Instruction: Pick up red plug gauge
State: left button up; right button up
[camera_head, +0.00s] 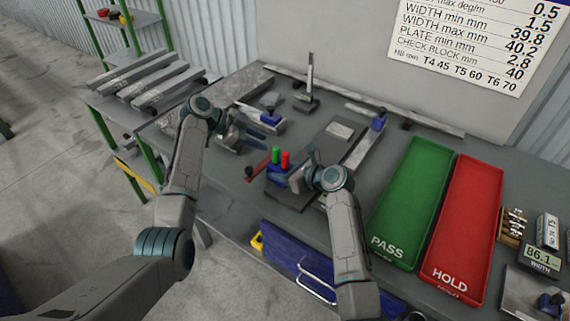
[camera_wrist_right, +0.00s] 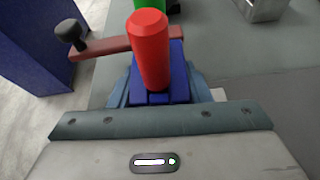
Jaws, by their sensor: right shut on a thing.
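The red plug gauge (camera_head: 285,158) stands upright at the front of the table, beside the green plug gauge (camera_head: 275,154). In the right wrist view the red gauge (camera_wrist_right: 150,48) rises between my fingertips, with its lower end hidden by them. My right gripper (camera_wrist_right: 154,90) is shut on the red gauge; in the head view it (camera_head: 287,174) reaches in from the right. The green gauge (camera_wrist_right: 121,4) shows just behind, partly cut off. My left gripper (camera_head: 258,124) is open and empty above the table, behind and left of the gauges.
A red bar with a dark knob (camera_wrist_right: 105,44) lies close to the gauges. A dark plate with a light block (camera_head: 339,131) is behind my right gripper. The green PASS tray (camera_head: 413,200) and red HOLD tray (camera_head: 468,225) are to the right. A stand (camera_head: 309,85) is at the back.

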aim_at(285, 153)
pick_arm(q)
jog(key=s+a+r+n+t+h, duration=0.15)
jog(key=s+r+n+t, duration=0.35)
jog(key=s, duration=0.6)
jog(key=x, duration=1.2)
jog(key=shift+s, duration=0.25)
jog(key=shift+r, duration=0.1)
grip_shut()
